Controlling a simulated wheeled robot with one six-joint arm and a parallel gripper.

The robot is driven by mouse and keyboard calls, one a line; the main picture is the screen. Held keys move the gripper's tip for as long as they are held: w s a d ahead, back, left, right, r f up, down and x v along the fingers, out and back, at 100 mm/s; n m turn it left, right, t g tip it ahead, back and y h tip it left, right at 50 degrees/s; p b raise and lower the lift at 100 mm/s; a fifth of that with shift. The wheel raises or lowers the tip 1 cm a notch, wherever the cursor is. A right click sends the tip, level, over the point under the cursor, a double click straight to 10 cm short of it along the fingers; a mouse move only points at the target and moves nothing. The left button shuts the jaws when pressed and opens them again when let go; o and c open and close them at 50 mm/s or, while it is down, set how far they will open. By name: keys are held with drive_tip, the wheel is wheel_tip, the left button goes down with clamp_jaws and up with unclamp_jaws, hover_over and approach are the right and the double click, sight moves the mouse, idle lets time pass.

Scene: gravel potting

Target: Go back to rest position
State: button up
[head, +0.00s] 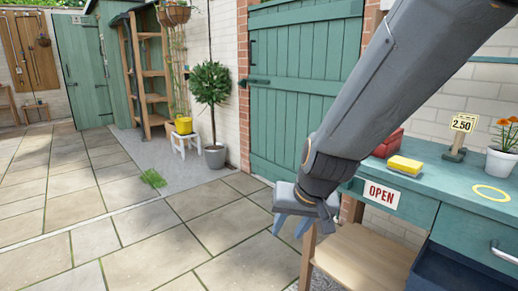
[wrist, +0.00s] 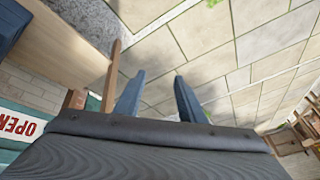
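My gripper (head: 290,229) hangs at the end of my grey arm, in the lower middle of the head view, just left of the teal workbench (head: 436,187). In the wrist view its two blue fingers (wrist: 159,77) stand apart, with only paving seen between them. The gripper is open and holds nothing. It is clear of the bench top, and the fingers point down toward the paved floor.
A yellow sponge (head: 405,166), a red object (head: 387,144), a price sign (head: 463,124) and a flower pot (head: 502,163) stand on the bench. A wooden lower shelf (head: 362,256) is close right of the gripper. The paving (head: 150,235) at left is mostly free.

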drive_tip(key=s+d+r+n+g+h, duration=0.1)
drive_tip(key=s+d+g, duration=0.15)
drive_tip(key=s, duration=0.55)
drive_tip(key=s+d+r+n+g+h, duration=0.15)
drive_tip(key=s+d, duration=0.25)
drive_tip(key=s, duration=0.5)
drive_tip(key=d+r+m+p, duration=0.2)
drive_tip(key=d+r+p, duration=0.3)
drive_tip(key=p, duration=0.8)
drive_tip(key=shift+d+g, duration=0.3)
drive_tip(key=shift+g, duration=0.1)
drive_tip(key=shift+r, duration=0.1)
